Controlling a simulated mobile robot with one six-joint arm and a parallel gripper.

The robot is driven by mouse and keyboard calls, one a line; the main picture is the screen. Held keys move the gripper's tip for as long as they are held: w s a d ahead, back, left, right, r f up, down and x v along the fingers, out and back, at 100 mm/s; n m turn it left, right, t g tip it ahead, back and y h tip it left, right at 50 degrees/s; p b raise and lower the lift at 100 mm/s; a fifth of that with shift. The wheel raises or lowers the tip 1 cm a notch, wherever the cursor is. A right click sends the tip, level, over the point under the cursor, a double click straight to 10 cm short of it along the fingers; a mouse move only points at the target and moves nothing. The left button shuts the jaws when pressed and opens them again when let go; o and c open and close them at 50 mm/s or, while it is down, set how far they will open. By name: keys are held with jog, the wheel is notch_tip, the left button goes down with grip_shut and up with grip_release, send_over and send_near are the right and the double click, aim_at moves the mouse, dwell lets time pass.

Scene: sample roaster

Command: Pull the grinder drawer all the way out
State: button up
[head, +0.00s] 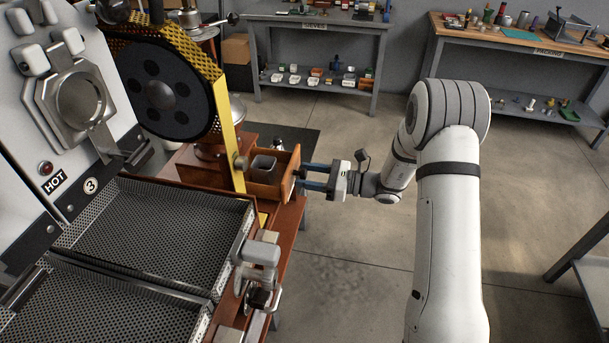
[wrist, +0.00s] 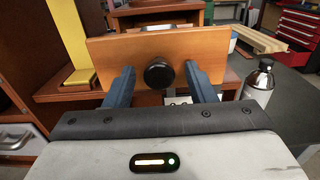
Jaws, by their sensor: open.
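The grinder drawer (head: 268,185) is a small wooden box that stands partly out of the wooden grinder base (head: 206,165), with a grey metal cup (head: 263,166) inside it. In the wrist view its orange-brown front (wrist: 195,47) faces me, with a round black knob (wrist: 159,75) in the middle. My gripper (head: 308,177) is at the drawer front in the head view. In the wrist view its two blue-grey fingers (wrist: 158,85) stand open, one on each side of the knob, apart from it.
A yellow guard (head: 232,145) and black wheel rise beside the drawer. Perforated trays (head: 150,235) lie at the lower left, with a metal clamp (head: 260,270) near the bench edge. A bottle (wrist: 258,83) stands at the right in the wrist view. The floor right of the drawer is clear.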

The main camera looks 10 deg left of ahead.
jog(key=d+b, duration=0.1)
jog(key=d, duration=0.6)
jog(key=shift+s+d, duration=0.35)
jog(key=shift+s, duration=0.1)
jog(key=s+r+n+g+h, duration=0.25)
jog(key=s+n+h, duration=0.2)
jog(key=s, duration=0.25)
jog(key=s+r+n+g+h, duration=0.25)
jog(key=s+r+n, duration=0.2)
jog(key=s, duration=0.35)
jog(key=s+d+r+n+t+h, duration=0.4)
jog(key=s+d+n+h, duration=0.6)
jog(key=d, duration=0.3)
jog(key=shift+s+d+r+t+h+p, duration=0.2)
jog(key=shift+s+d+t+h+p, duration=0.25)
jog(key=shift+s+t, duration=0.45)
